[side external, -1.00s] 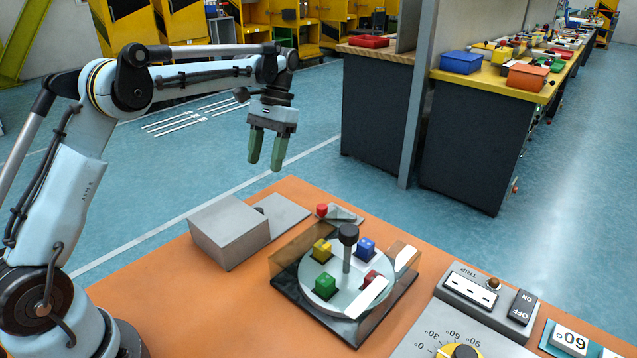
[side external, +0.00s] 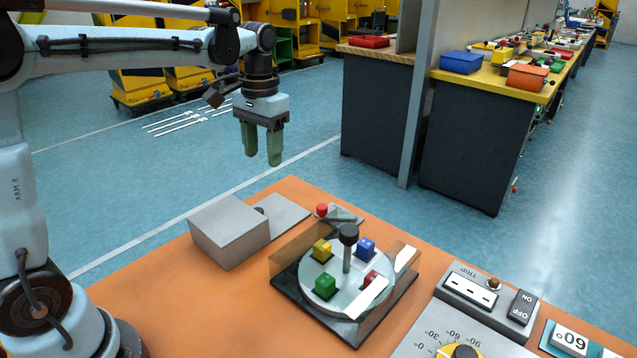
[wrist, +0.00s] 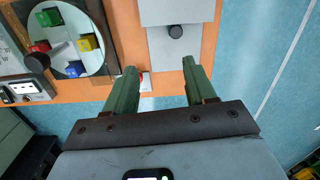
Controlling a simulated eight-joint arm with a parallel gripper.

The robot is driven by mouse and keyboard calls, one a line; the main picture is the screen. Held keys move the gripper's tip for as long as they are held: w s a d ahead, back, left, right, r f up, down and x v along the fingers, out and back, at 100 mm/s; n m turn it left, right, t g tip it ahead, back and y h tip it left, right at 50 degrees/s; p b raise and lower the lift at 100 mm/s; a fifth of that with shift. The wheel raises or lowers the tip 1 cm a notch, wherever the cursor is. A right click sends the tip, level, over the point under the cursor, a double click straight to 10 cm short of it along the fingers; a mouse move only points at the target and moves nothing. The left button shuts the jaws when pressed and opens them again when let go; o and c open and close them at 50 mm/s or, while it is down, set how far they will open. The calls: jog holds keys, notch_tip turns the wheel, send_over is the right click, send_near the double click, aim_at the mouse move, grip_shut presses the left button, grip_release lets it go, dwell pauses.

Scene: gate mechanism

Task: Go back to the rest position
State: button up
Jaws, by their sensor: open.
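My gripper (side external: 262,146) hangs in the air, fingers pointing down, beyond the far edge of the orange table in the side view. Its two green fingers are apart with nothing between them. In the wrist view the gripper (wrist: 157,80) also shows open and empty. The gate mechanism (side external: 347,285) stands on the table, clear of my gripper. Its round disc (side external: 318,292) carries a yellow block (side external: 322,250), a blue block (side external: 365,247), a green block (side external: 325,285) and a red block (side external: 371,278), with a black-knobbed post (side external: 348,236) upright in the middle.
A grey box (side external: 229,232) with a flat plate sits left of the mechanism. A red knob (side external: 322,210) stands behind it. A control panel (side external: 488,302) with a switch and dial is at the right. Dark benches (side external: 470,140) stand beyond; the air around my gripper is free.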

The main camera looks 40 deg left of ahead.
jog(key=s+d+f+t, duration=0.2)
jog(key=s+d+t, duration=0.1)
jog(key=s, duration=0.2)
jog(key=s+d+f+m+t, duration=0.1)
jog(key=s+d+t, duration=0.2)
jog(key=s, duration=0.3)
jog(key=shift+s+f+t, duration=0.2)
jog(key=shift+f+t, duration=0.2)
jog(key=shift+t, duration=0.4)
